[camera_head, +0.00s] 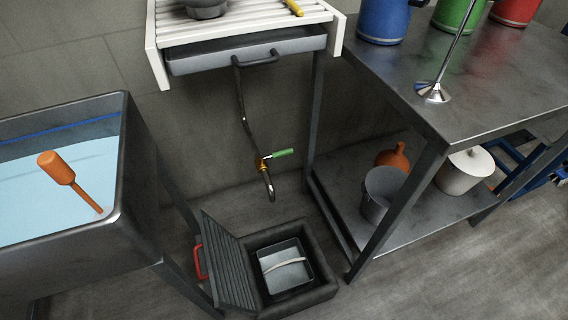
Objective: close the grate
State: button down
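The grate (229,262) is a dark grey slatted panel low on the floor. It stands tilted up, open, along the left side of a dark square floor frame (318,292). A red handle (200,262) shows at the grate's left side. Inside the frame sits a grey bin or basket (285,266) with a pale curved handle across it. My gripper is not in view.
A steel tank of pale blue liquid (60,165) stands left, close to the grate. A pipe with a green-handled valve (282,153) hangs above the frame. A metal table (480,80) with a lower shelf stands right. Floor at the lower right is clear.

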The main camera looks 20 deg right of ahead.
aim_at(232, 290)
jog(key=k+j, duration=0.1)
jog(key=k, duration=0.25)
jog(key=k+j+z, duration=0.1)
jog(key=k, duration=0.2)
jog(key=k+j, duration=0.15)
jog(key=j, duration=0.2)
jog(key=k+j+z, duration=0.15)
jog(key=j, duration=0.15)
jog(key=k+j, duration=0.15)
jog(key=j, duration=0.2)
jog(key=i+j+z, duration=0.1)
jog(key=j, duration=0.35)
jog(key=i+j, duration=0.1)
jog(key=j, duration=0.35)
jog(key=i+j+z, duration=0.15)
jog(key=j, duration=0.35)
jog(key=k+l, duration=0.05)
